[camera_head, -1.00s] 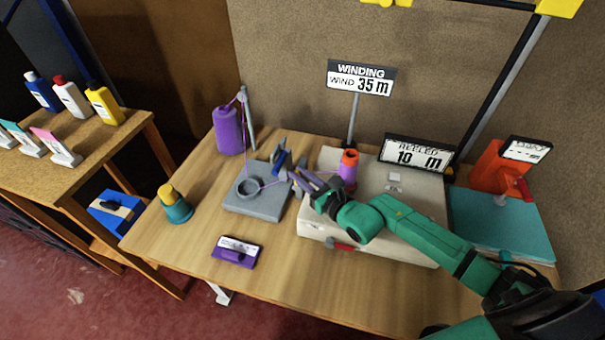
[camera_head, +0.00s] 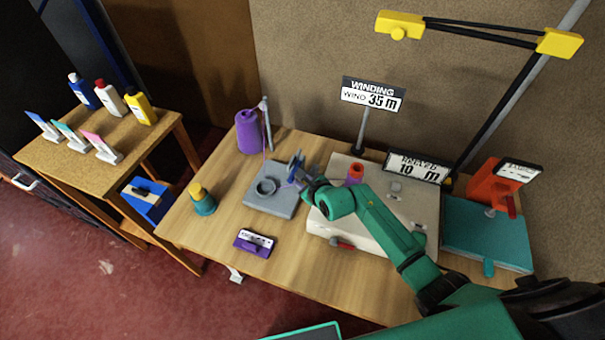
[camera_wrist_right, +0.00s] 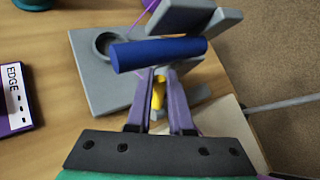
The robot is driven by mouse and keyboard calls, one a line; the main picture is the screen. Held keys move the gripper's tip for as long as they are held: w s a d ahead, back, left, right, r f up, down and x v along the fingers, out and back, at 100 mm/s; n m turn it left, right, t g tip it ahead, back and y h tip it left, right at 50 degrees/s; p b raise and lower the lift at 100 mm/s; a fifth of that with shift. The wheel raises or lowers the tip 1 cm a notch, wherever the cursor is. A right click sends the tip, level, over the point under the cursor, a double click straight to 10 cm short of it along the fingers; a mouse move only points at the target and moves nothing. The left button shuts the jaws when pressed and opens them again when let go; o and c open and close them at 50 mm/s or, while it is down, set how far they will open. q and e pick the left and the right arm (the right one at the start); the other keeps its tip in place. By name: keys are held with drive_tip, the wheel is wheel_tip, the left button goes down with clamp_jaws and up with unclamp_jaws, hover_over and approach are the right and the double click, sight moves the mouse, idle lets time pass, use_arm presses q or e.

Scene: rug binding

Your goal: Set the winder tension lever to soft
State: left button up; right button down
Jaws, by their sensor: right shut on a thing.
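A grey tensioner block (camera_head: 262,200) with a round ring sits on the table. At its right edge is a lever with a blue bar-shaped grip (camera_wrist_right: 160,53), small in the head view (camera_head: 293,164). My right gripper (camera_head: 303,174) is at this lever. In the wrist view its purple-grey fingers (camera_wrist_right: 160,75) are closed in at the blue grip, with a small yellow part (camera_wrist_right: 158,93) between them. The exact contact is partly hidden. I cannot read any soft mark. My left gripper is not in view.
The beige winder (camera_head: 345,222) has a red front handle (camera_head: 342,242) and an orange-topped spool (camera_head: 355,173). A purple cone (camera_head: 249,132), a teal pot (camera_head: 203,200) and a purple EDGE block (camera_head: 255,243) stand around.

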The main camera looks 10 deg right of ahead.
idle(0.4)
drive_tip(key=c, duration=0.8)
unclamp_jaws()
drive_tip(key=b+v, duration=0.1)
drive_tip(key=v, duration=1.3)
drive_tip(key=shift+s+r, duration=0.15)
drive_tip(key=shift+s, duration=0.1)
